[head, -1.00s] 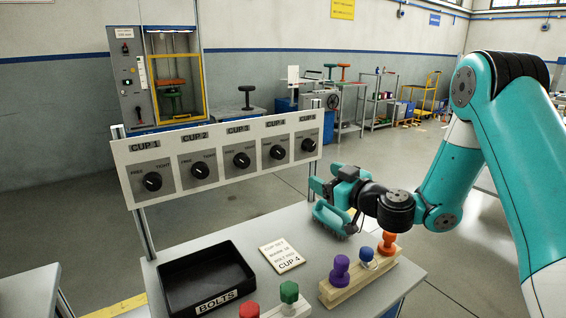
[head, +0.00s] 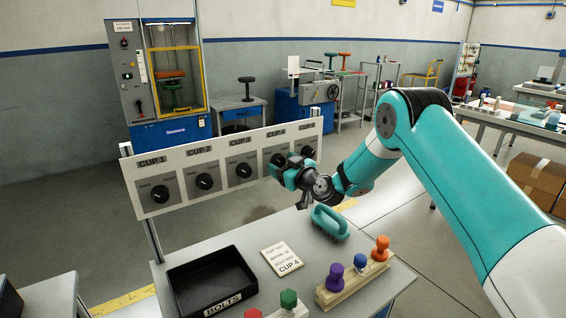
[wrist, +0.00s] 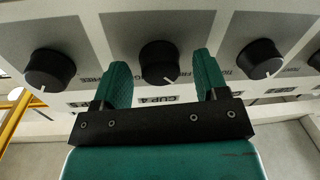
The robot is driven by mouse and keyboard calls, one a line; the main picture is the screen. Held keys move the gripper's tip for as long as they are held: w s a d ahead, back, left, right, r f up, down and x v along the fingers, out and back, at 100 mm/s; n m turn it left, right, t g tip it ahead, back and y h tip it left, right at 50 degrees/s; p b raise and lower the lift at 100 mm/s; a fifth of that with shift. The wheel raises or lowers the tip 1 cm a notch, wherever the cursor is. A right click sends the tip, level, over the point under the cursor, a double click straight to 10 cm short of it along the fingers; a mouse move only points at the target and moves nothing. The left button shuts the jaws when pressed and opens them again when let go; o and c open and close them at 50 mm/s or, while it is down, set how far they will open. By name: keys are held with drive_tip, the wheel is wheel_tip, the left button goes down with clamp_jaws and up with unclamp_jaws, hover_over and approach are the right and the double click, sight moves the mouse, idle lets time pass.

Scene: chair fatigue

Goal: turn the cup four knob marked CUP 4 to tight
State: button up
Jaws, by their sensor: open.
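The panel (head: 225,172) carries a row of black knobs on grey plates. The CUP 4 knob (wrist: 158,62) is in the middle of the wrist view, which shows the panel upside down. Its white mark points down-right there, towards the panel's FREE side. My gripper (wrist: 158,68) is open, with one green finger on each side of this knob and a visible gap to both. In the head view my gripper (head: 283,168) is at the panel, partly covering the CUP 4 knob (head: 277,160) and its plate.
Neighbouring knobs stand left (wrist: 50,69) and right (wrist: 260,58) in the wrist view, outside the fingers. On the table are a green brush (head: 330,223), a CUP 4 card (head: 282,258), a black BOLTS tray (head: 212,280) and wooden blocks with coloured knobs (head: 355,280).

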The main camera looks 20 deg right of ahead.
drive_tip(key=c, duration=0.9)
